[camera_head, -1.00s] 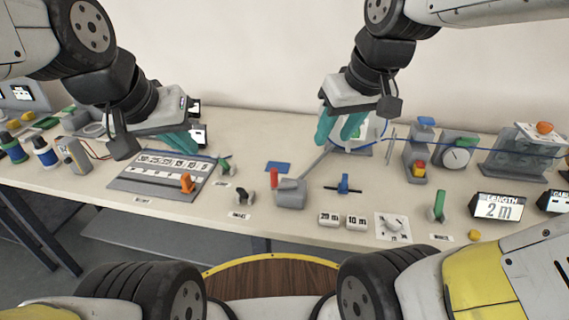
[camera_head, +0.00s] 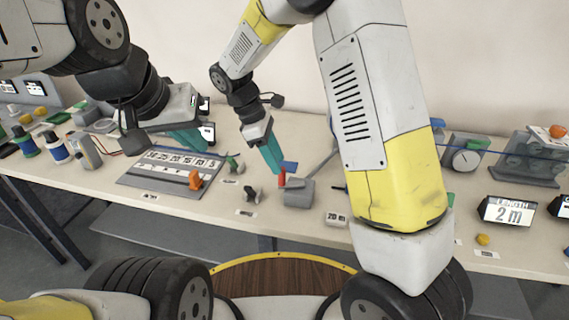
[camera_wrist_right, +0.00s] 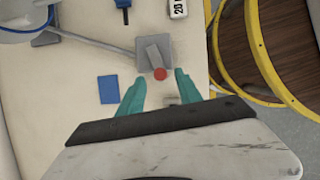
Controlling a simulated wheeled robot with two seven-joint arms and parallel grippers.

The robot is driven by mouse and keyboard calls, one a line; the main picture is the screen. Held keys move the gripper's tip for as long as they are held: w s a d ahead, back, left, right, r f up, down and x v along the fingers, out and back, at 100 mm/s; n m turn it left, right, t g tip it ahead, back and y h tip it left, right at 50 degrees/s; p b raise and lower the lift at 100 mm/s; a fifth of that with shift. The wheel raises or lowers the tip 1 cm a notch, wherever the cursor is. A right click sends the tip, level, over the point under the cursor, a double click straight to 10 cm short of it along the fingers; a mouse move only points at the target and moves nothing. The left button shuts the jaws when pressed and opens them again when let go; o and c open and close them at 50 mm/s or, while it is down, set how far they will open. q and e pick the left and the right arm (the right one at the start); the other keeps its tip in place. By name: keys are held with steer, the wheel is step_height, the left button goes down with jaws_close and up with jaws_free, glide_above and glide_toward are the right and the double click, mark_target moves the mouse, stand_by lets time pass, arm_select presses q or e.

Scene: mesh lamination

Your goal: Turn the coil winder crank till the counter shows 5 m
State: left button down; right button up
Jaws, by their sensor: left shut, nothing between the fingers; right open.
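The crank is a short grey arm on a grey box (camera_head: 298,193) with an upright red knob (camera_head: 282,177). In the right wrist view the red knob (camera_wrist_right: 160,74) lies between and just beyond the fingertips. My right gripper (camera_head: 275,166) is open, its teal fingers pointing down close to the knob; contact is not clear. Its fingers also show in the right wrist view (camera_wrist_right: 159,83). The length counter (camera_head: 507,212) at the right reads 2 m. My left gripper (camera_head: 190,141) is shut and empty above the back of the numbered board.
The numbered board (camera_head: 140,181) with an orange slider (camera_head: 196,181) lies left of the crank. A blue pad (camera_wrist_right: 109,89) lies beside the crank. A round reel (camera_wrist_right: 24,14) stands beyond it, joined by a grey bar. My right arm hides the bench's right middle.

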mark_target(286, 185)
steer(key=x, duration=0.7)
steer(key=shift+f, duration=0.15)
steer(key=shift+c, duration=0.2)
steer(key=shift+s, duration=0.1)
jaws_close()
